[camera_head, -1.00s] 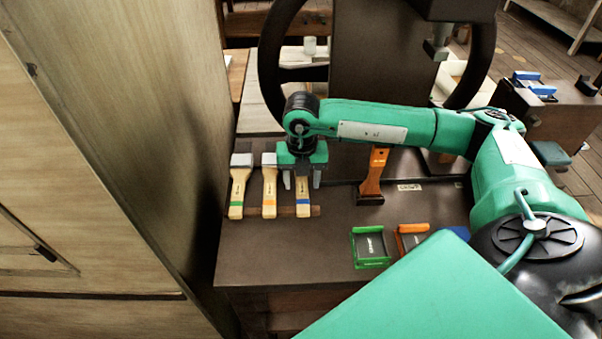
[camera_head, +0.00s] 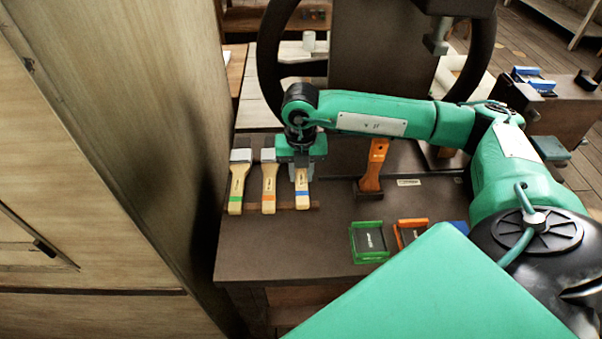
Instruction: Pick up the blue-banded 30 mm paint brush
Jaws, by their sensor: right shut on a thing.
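The blue-banded paint brush (camera_head: 302,195) lies at the right end of a row of three brushes on the dark bench. Its wooden handle with the blue band points toward me. My right gripper (camera_head: 301,173) is over its far part and shut on it, and hides much of its head. An orange-banded brush (camera_head: 269,190) lies just to its left, and a green-banded brush (camera_head: 237,190) lies farthest left. My left gripper is not in view.
An orange-handled tool (camera_head: 374,165) stands right of the brushes. A green tray (camera_head: 369,241), an orange tray (camera_head: 410,232) and a partly hidden blue one sit nearer me. A dark handwheel (camera_head: 268,62) rises behind. A wooden panel (camera_head: 110,140) bounds the left side.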

